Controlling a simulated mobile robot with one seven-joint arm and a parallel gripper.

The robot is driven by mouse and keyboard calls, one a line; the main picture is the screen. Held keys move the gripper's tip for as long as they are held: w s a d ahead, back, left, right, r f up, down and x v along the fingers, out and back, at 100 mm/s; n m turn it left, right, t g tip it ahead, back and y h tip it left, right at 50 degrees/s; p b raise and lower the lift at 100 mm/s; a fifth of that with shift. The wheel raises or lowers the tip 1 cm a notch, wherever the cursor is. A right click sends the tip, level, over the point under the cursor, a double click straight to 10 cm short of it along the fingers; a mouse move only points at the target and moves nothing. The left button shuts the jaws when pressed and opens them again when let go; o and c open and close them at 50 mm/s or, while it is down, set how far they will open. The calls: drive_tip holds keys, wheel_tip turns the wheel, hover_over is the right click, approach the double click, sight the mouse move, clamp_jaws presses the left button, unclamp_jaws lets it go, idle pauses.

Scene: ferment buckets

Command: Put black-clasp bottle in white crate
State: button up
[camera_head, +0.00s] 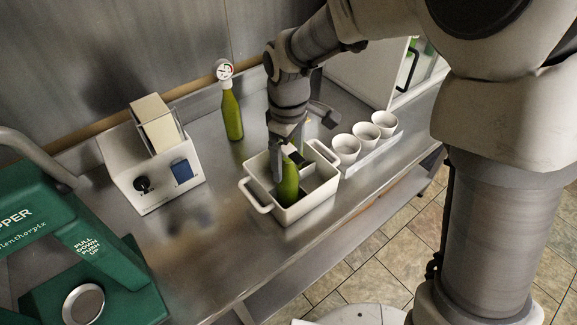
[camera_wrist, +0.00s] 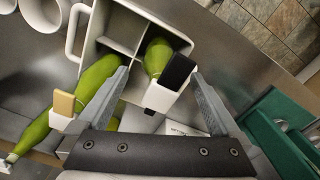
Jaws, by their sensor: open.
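The white crate (camera_head: 297,212) stands on the metal counter, split into compartments, and it also shows in the wrist view (camera_wrist: 128,15). The green black-clasp bottle (camera_head: 288,186) stands in one of its compartments. In the wrist view the bottle (camera_wrist: 157,56) has a black clasp and white collar facing the camera. My gripper (camera_head: 288,165) is over the crate at the bottle's top. In the wrist view my gripper (camera_wrist: 159,74) is open, with one finger on each side of the bottle's top. Contact cannot be told.
A green bottle with a round gauge (camera_head: 232,115) stands behind the crate. Green glass and a tan clasp (camera_wrist: 65,103) show beside my left finger in the wrist view. White cups (camera_head: 346,148) stand right of the crate. A white device (camera_head: 152,168) and green machine (camera_head: 85,250) are left.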

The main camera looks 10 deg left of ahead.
wheel_tip(320, 180, up, 8)
drive_tip(key=shift+f, duration=0.1)
drive_tip(key=s+d+r+m+t, duration=0.25)
drive_tip(key=d+r+m, duration=0.2)
drive_tip(key=d, duration=0.45)
drive_tip(key=s+d+r+m+t, duration=0.1)
drive_tip(key=s+d+r+m, duration=0.35)
drive_tip(key=d, duration=0.45)
drive_tip(key=s+d+f+m+t, duration=0.1)
drive_tip(key=s+d+m+t, duration=0.1)
drive_tip(key=s+d+m, duration=0.3)
drive_tip(key=shift+s+d, duration=0.2)
drive_tip(key=shift+s, duration=0.65)
